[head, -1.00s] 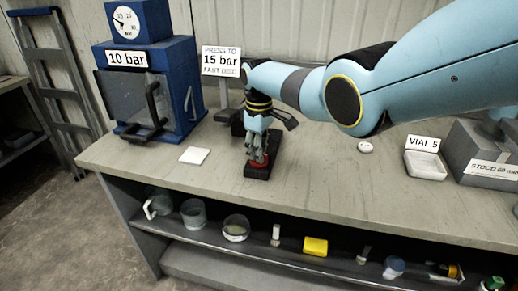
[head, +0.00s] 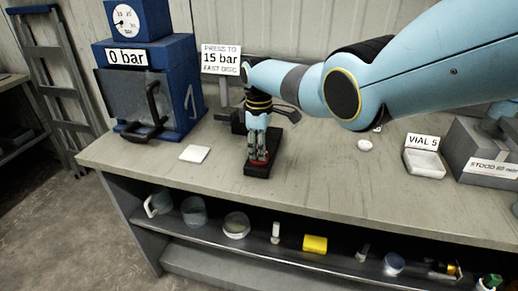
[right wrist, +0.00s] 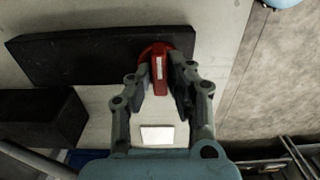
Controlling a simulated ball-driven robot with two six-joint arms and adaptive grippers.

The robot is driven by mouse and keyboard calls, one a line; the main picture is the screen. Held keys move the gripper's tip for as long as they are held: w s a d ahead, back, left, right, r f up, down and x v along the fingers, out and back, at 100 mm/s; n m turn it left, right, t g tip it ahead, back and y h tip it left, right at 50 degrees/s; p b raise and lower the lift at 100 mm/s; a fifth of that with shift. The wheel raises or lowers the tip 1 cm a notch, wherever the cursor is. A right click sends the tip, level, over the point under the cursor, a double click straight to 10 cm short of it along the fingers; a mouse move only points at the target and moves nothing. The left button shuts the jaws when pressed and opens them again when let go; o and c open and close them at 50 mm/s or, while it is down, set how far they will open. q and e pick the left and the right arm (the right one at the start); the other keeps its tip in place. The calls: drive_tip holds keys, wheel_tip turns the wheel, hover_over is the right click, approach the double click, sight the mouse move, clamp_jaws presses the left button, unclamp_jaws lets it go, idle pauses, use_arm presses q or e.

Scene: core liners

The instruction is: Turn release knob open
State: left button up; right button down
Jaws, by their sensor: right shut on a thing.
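The red release knob (right wrist: 159,68) sits on a black base block (right wrist: 90,55) on the bench. In the head view the knob (head: 259,162) shows as a small red patch low on the black block (head: 257,172). My right gripper (right wrist: 160,85) points down at the block, its two fingers on either side of the knob's raised bar, shut on it. In the head view the right gripper (head: 259,153) hides most of the knob. My left gripper is not in view.
A white square pad (head: 195,153) lies left of the block. A sign (head: 221,59) reading "PRESS TO 15 bar" stands behind. A "VIAL 5" tray (head: 425,163) and a grey box (head: 480,150) stand at the right. Several vessels fill the shelf below.

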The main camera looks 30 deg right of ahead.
drive_tip(key=shift+w+r, duration=0.1)
drive_tip(key=c, duration=1.3)
unclamp_jaws()
wheel_tip(320, 180, up, 12)
